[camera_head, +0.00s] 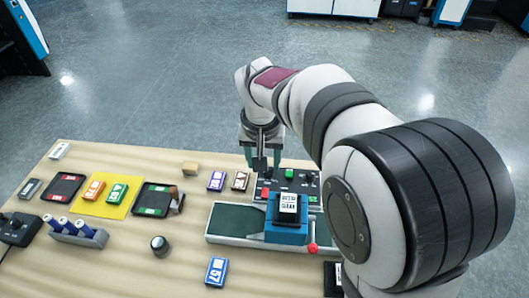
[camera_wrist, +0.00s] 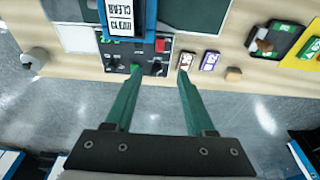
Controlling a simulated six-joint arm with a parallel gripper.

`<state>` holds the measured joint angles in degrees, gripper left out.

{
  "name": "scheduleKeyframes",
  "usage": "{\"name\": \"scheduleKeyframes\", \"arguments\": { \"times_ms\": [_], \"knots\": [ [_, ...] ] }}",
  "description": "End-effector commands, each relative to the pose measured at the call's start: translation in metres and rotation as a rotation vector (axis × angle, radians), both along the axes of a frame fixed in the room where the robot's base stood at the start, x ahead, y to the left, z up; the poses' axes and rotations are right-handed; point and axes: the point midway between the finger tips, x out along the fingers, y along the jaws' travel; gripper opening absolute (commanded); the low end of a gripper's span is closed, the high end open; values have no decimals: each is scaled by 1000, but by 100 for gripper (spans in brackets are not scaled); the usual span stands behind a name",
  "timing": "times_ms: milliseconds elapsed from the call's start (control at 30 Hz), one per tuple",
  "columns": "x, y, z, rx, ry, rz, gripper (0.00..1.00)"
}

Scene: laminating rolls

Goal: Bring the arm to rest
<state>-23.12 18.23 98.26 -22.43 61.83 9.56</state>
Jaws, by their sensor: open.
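My gripper (camera_head: 262,162) hangs over the back edge of the table, just behind the control panel (camera_head: 276,183). Its two green fingers are apart and nothing shows between them. In the wrist view my gripper (camera_wrist: 160,75) is also open, with the fingers spread over the table edge and the grey floor. The blue laminating unit (camera_head: 285,236) with a white-labelled block (camera_head: 288,205) on top stands in front of the gripper, apart from it. The panel's green button (camera_wrist: 136,69) shows close to the left fingertip in the wrist view; I cannot tell the height gap.
A dark brown roll card (camera_head: 240,181) and a purple one (camera_head: 216,181) lie left of the panel, beside a wooden block (camera_head: 190,168). Black trays (camera_head: 63,187), a yellow mat (camera_head: 88,208) and a spool rack (camera_head: 78,235) fill the left. A red-knobbed lever (camera_head: 312,247) stands front right.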

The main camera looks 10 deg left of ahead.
Motion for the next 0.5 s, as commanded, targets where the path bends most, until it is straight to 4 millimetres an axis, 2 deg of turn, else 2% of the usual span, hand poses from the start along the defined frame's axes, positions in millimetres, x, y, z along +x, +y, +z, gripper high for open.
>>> {"name": "scheduleKeyframes", "arguments": {
  "times_ms": [367,433,467,500],
  "knots": [
    [0,0,0,0,-1,1,55],
    [-6,-7,4,4,5,-14,55],
    [-14,-16,8,8,14,-32,55],
    [-32,-32,15,17,32,-69,55]
  ]
}}
